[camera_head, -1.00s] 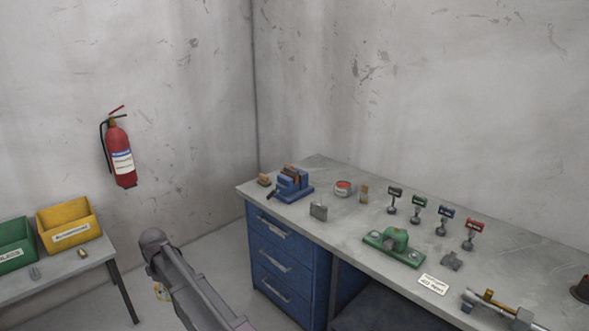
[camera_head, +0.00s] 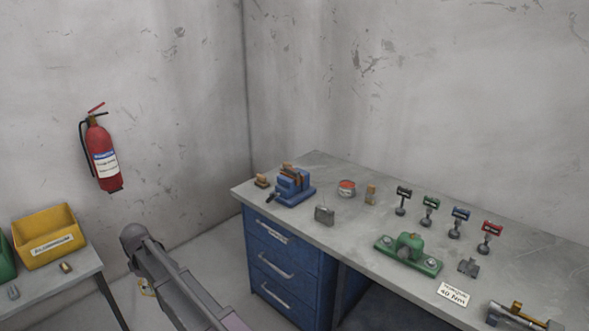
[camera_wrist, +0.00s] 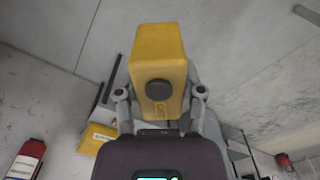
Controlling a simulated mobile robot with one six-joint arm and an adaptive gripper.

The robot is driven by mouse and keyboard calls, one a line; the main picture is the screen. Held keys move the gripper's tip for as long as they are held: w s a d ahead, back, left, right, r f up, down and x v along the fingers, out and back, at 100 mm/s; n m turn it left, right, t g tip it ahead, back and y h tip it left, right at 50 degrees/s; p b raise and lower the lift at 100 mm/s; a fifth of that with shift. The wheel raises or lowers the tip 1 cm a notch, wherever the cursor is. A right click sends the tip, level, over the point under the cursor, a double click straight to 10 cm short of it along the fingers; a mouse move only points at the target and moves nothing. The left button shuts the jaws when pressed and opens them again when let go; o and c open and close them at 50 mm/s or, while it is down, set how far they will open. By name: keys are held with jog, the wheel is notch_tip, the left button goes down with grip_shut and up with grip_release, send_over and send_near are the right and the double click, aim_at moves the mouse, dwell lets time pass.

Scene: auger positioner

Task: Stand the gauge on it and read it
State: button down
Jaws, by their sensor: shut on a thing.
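My gripper (camera_wrist: 160,95) is shut on a yellow box-shaped gauge (camera_wrist: 163,50) with a round black knob on its face; both fingers press its sides. In the head view my gripper is mostly hidden by my arm, and a small yellow bit (camera_head: 148,287) shows beside it, perhaps part of the gauge. On the grey workbench (camera_head: 345,235) stand a green device with a domed middle on a flat base (camera_head: 409,254), a small grey block (camera_head: 468,267) and a metal shaft-like assembly (camera_head: 517,315). The gauge is clear of the bench. No reading is legible.
A blue vise (camera_head: 291,187), a red-topped tin (camera_head: 347,189), a grey block (camera_head: 324,215) and several coloured stamp-like tools (camera_head: 458,222) crowd the bench. A white label (camera_head: 453,294) lies near its front edge. Yellow bin (camera_head: 48,235) on a left table; fire extinguisher (camera_head: 102,155) on the wall.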

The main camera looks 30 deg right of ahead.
jog(key=shift+w+a, duration=0.1)
jog(key=shift+w, duration=0.2)
jog(key=shift+w+d, duration=0.1)
jog(key=shift+d, duration=0.25)
